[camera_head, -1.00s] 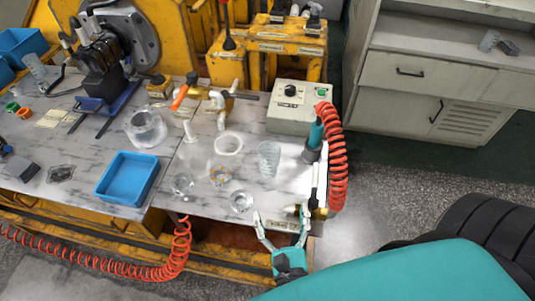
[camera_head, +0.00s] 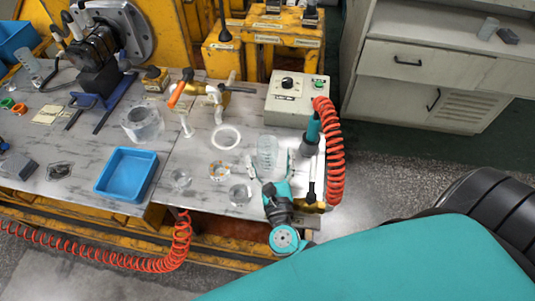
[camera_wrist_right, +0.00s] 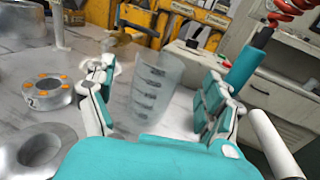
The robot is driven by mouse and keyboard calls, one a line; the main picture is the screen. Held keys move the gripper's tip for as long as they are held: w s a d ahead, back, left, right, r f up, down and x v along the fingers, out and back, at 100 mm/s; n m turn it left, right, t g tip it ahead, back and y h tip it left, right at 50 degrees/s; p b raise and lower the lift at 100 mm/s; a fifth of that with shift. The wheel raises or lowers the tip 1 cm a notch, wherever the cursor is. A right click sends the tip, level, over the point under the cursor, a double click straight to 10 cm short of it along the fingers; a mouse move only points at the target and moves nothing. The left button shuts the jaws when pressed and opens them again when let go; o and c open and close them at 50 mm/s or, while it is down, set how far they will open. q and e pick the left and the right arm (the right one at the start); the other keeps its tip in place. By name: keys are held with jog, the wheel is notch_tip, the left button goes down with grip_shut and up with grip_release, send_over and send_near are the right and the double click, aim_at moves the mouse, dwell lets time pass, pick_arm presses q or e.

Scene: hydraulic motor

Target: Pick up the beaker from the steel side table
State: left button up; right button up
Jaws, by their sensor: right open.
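The beaker (camera_head: 267,152) is clear, with dark graduation marks, and stands upright on the steel side table (camera_head: 205,148). In the right wrist view the beaker (camera_wrist_right: 152,92) is in the middle, between the two fingers or just beyond them. My right gripper (camera_head: 272,180) is open and empty, at the near side of the beaker. In the right wrist view my right gripper (camera_wrist_right: 158,90) shows one finger to each side of the beaker; I cannot tell whether either touches it. My left gripper is not in view.
A teal-handled tool (camera_head: 312,130) with a red coiled hose (camera_head: 336,160) stands close right of the beaker. A grey control box (camera_head: 293,98) is behind.

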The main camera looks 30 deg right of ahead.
aim_at(266, 138)
jog(key=x, duration=0.5)
jog(key=shift+w+p, duration=0.15)
jog(key=shift+p, duration=0.15)
jog(key=c, duration=1.2)
